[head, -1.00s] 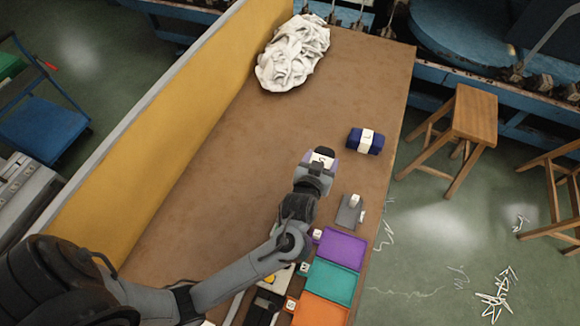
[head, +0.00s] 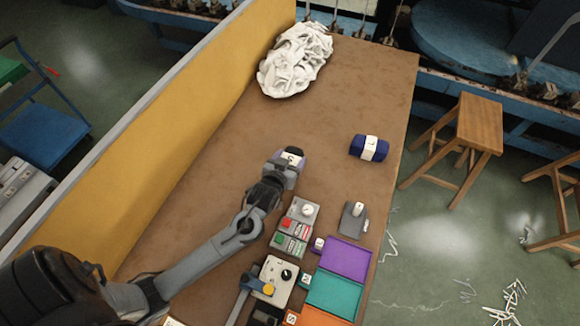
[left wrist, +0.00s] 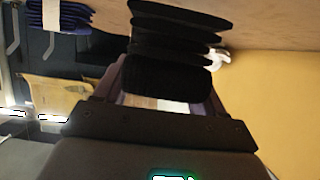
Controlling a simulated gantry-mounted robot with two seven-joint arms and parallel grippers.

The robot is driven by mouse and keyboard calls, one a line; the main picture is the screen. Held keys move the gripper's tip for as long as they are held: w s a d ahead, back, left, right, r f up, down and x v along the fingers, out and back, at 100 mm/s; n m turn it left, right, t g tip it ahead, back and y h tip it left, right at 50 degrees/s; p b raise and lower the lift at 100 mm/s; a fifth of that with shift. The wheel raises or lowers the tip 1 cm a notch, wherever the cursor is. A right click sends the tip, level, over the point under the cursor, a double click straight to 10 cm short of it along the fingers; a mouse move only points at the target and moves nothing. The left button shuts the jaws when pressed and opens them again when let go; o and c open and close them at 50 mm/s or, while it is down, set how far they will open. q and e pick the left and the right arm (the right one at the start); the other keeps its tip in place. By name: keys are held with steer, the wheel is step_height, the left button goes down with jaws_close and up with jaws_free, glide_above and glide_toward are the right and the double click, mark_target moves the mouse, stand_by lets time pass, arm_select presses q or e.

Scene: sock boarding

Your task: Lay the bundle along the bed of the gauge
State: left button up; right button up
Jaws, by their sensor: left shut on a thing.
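My left gripper (head: 287,165) is shut on a dark folded bundle (head: 293,152) with a white band, held above the brown table left of centre. In the left wrist view the dark, layered bundle (left wrist: 170,40) sticks out between the fingers, its pale band partly hidden. I cannot tell surely which is the gauge. My right gripper is not in view.
A navy bundle (head: 369,148) with a white band lies near the right edge. Purple (head: 344,258), teal (head: 333,291) and orange trays line the near right edge. A control box (head: 273,280) stands beside them. White crumpled cloth (head: 294,60) lies at the far end. The table's middle is clear.

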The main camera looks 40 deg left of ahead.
arm_select(q)
steer(key=shift+f+b, duration=0.4)
steer(key=shift+f, duration=1.45)
steer(key=shift+f, duration=0.2)
steer(key=o, duration=1.1)
steer(key=shift+r, duration=0.1)
